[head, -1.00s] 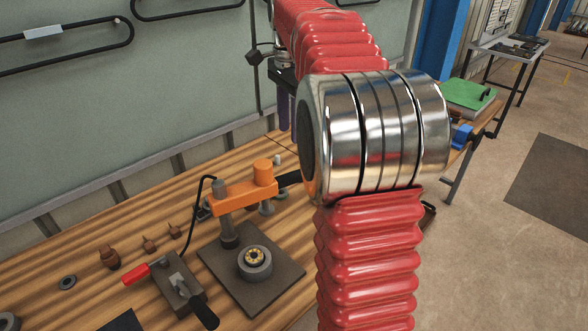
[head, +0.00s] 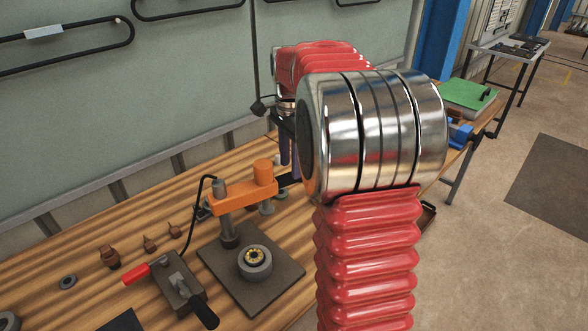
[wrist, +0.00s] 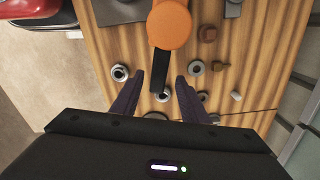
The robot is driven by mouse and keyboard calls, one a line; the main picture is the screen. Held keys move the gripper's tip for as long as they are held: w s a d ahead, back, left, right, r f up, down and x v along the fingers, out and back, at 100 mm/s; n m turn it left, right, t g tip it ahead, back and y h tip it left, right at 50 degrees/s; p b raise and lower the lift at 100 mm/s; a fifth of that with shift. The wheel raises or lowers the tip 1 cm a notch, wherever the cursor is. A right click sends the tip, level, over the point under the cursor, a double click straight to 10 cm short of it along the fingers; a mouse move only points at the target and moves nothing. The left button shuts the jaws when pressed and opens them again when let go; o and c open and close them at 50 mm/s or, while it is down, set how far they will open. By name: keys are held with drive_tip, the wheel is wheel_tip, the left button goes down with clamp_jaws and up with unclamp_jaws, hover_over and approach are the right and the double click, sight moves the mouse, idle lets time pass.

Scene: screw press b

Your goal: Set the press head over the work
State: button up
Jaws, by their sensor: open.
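The orange press head (head: 245,190) sits on a grey column, swung away to the back right of the work; it also shows in the wrist view (wrist: 169,25). The work (head: 255,262), a grey ring with a brass centre, rests on the dark base plate (head: 285,276). A black handle (wrist: 161,67) sticks out from the orange head. My gripper (wrist: 160,77) is open, its two dark purple fingers on either side of the handle's end. In the head view my gripper (head: 288,153) is partly hidden behind my arm. Contact with the handle cannot be told.
A block with a red-handled lever (head: 180,286) stands left of the plate. Several small round parts (wrist: 195,67) lie on the bench around the handle. A grey panel stands behind.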

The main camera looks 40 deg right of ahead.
drive_tip(key=shift+f, duration=1.55)
clamp_jaws()
drive_tip(key=shift+r, duration=0.1)
drive_tip(key=shift+w+d, duration=0.1)
drive_tip(key=shift+d, duration=0.15)
